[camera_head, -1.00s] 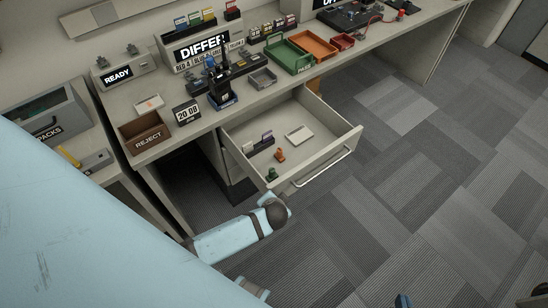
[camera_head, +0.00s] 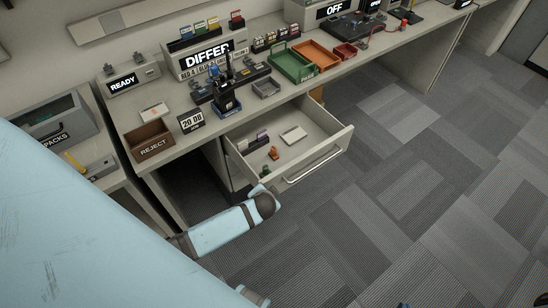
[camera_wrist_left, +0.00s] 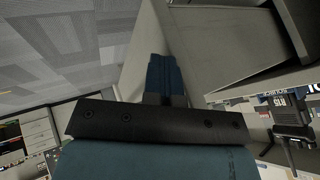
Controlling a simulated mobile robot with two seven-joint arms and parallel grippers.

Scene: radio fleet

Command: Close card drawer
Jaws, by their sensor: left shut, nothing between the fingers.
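The card drawer (camera_head: 318,153) is pulled out from under the desk and stands partly open in the head view. Its front has a pale bar handle (camera_head: 315,165). Inside lie dark and purple cards (camera_head: 258,141), a white card-like piece (camera_head: 293,135) and a small orange item (camera_head: 273,153). My left arm's dark wrist is by the drawer's near left front corner. My left gripper (camera_wrist_left: 166,78) shows in the left wrist view with its blue fingers together and empty, near a pale panel. Whether it touches the drawer is hidden. My right gripper is not seen.
The desk above carries a brown REJECT bin (camera_head: 151,142), a date display (camera_head: 191,121), a black device (camera_head: 226,97), a green tray (camera_head: 291,62) and an orange tray (camera_head: 316,55). Open carpeted floor (camera_head: 410,200) lies in front and to the right.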

